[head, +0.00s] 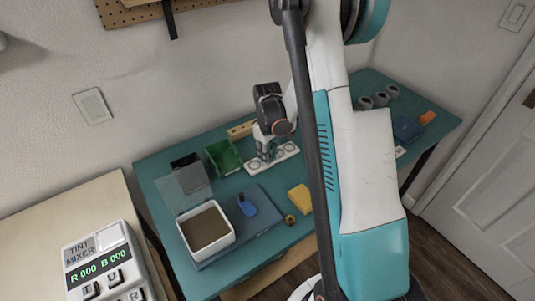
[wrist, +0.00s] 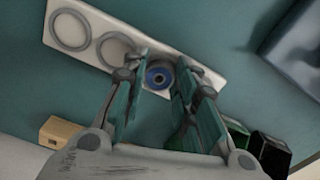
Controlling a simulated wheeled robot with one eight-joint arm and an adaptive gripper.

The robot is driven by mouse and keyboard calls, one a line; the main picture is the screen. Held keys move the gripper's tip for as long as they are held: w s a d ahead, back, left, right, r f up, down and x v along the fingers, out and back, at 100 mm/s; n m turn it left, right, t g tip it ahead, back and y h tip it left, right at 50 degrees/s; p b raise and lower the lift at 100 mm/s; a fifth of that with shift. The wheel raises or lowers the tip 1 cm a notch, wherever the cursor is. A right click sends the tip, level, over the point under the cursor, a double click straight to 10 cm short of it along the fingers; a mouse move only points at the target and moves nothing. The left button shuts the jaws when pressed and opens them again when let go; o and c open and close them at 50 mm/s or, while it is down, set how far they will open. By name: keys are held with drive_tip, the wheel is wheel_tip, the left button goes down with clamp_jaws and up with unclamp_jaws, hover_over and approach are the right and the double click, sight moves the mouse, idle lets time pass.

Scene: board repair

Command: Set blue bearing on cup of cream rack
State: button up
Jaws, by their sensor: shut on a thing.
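The cream rack (wrist: 92,42) lies on the teal table, a long pale strip with a row of round grey-rimmed cups; it also shows in the head view (head: 271,163). The blue bearing (wrist: 158,77), a blue ring with a dark centre, is between my fingertips over the cup at the right part of the rack in the wrist view. My gripper (wrist: 157,75) is shut on it, pointing down at the rack; in the head view my gripper (head: 264,147) is over the rack's middle. Whether the bearing touches the cup cannot be told.
A green bin (head: 223,157) and a wooden block (head: 240,130) stand close by the rack. A white tray (head: 184,236), a yellow block (head: 299,198) and a brass ring (head: 290,219) are nearer the table's front. Grey cylinders (head: 380,99) stand at the right.

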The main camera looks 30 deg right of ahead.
drive_tip(key=shift+s+f, duration=0.1)
drive_tip(key=shift+f, duration=0.05)
drive_tip(key=o, duration=1)
drive_tip(key=shift+o, duration=0.4)
drive_tip(key=o, duration=0.4)
drive_tip(key=shift+r+p, duration=2.05)
drive_tip(key=shift+r, duration=1.45)
